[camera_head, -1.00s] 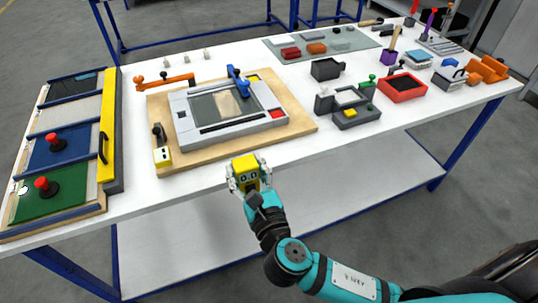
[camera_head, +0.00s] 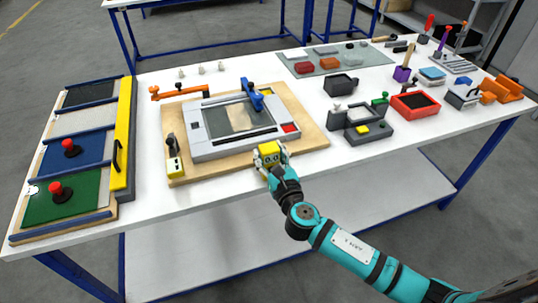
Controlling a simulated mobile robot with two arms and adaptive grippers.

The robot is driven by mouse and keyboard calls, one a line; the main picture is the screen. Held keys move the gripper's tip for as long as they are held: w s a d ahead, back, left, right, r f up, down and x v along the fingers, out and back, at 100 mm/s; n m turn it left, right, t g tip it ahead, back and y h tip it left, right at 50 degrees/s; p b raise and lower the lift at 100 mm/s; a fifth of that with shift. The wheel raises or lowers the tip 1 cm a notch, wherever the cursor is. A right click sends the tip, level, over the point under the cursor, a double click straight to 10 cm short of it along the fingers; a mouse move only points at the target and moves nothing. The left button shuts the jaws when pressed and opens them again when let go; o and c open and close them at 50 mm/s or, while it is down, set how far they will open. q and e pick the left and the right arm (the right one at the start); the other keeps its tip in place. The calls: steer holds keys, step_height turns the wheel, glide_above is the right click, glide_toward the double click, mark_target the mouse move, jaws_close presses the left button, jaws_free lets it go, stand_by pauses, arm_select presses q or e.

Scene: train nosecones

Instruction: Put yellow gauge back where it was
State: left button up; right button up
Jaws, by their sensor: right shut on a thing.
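The yellow gauge (camera_head: 269,148) is a small yellow block with a dark-marked face. My left gripper is not in view.
A panel with red knobs and a yellow bar (camera_head: 122,150) lies far left. A grey station (camera_head: 371,134) and red bin (camera_head: 414,105) stand right. White table (camera_head: 149,215) is clear at front left.

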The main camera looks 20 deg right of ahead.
steer(key=shift+f, duration=0.15)
steer(key=o, duration=1.4)
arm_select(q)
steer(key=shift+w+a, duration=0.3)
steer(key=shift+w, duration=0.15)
arm_select(e)
steer(key=shift+o, duration=0.2)
steer(key=shift+r, duration=0.2)
steer(key=shift+s+f, duration=0.1)
steer(key=shift+s, duration=0.2)
arm_select(q)
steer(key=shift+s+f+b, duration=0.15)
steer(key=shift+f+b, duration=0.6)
steer(key=shift+b, duration=0.05)
arm_select(e)
steer(key=s, duration=1.1)
steer(key=shift+s+d, duration=0.2)
